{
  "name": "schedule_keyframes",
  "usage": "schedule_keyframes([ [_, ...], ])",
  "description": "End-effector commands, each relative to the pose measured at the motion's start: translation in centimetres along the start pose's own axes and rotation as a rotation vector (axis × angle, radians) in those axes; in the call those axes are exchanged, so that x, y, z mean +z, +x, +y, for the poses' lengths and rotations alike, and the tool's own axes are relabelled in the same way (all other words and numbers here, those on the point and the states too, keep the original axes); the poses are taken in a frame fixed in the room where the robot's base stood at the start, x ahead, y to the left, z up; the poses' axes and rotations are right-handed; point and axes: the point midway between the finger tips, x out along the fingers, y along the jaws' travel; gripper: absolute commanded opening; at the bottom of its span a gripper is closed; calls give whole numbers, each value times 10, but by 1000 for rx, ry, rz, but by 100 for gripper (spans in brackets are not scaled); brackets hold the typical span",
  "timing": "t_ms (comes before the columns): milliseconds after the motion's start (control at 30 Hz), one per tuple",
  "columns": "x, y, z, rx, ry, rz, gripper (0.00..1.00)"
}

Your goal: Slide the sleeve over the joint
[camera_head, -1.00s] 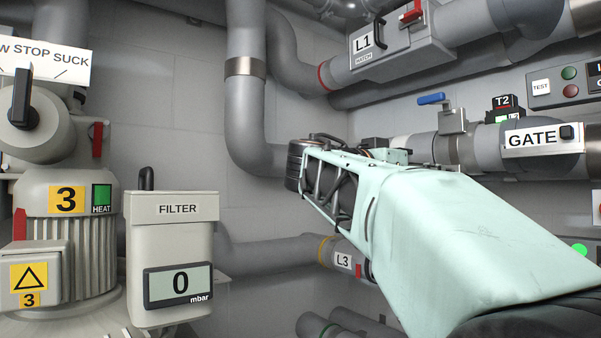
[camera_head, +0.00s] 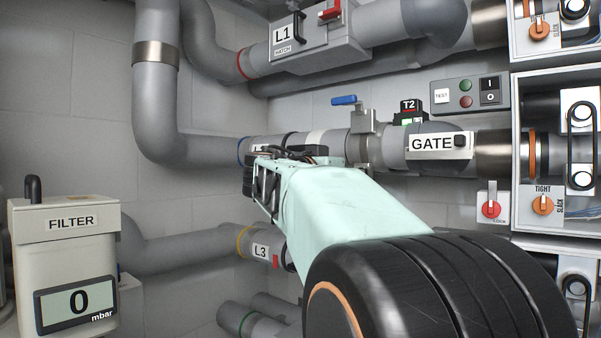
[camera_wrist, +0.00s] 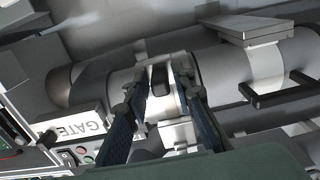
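The middle pipe run (camera_head: 262,147) carries a dark ring and a pale band (camera_head: 314,139) left of a silver valve (camera_head: 362,128) with a blue lever. I cannot tell for sure which of these is the sleeve or the joint. My gripper (camera_wrist: 161,78) has two dark fingers standing apart in the wrist view, close to the pipe. A small black part (camera_wrist: 159,77) and silver metal show between them; contact cannot be told. In the head view my arm crosses in front of this run, and the fingertips cannot be made out.
Right of the valve are the GATE label (camera_head: 437,144) and open belt boxes (camera_head: 556,150). The L1 hatch (camera_head: 310,33) is above, the L3 pipe (camera_head: 263,250) below. A FILTER canister (camera_head: 62,260) reading 0 mbar stands at lower left.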

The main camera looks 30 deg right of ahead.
Motion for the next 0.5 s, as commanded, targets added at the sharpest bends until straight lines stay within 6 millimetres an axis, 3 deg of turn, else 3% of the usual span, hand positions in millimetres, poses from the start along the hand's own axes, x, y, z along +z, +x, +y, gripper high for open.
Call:
schedule_keyframes([
  [200, 0, 0, 0, 0, 0, 0, 0],
  [500, 0, 0, 0, 0, 0, 0, 0],
])
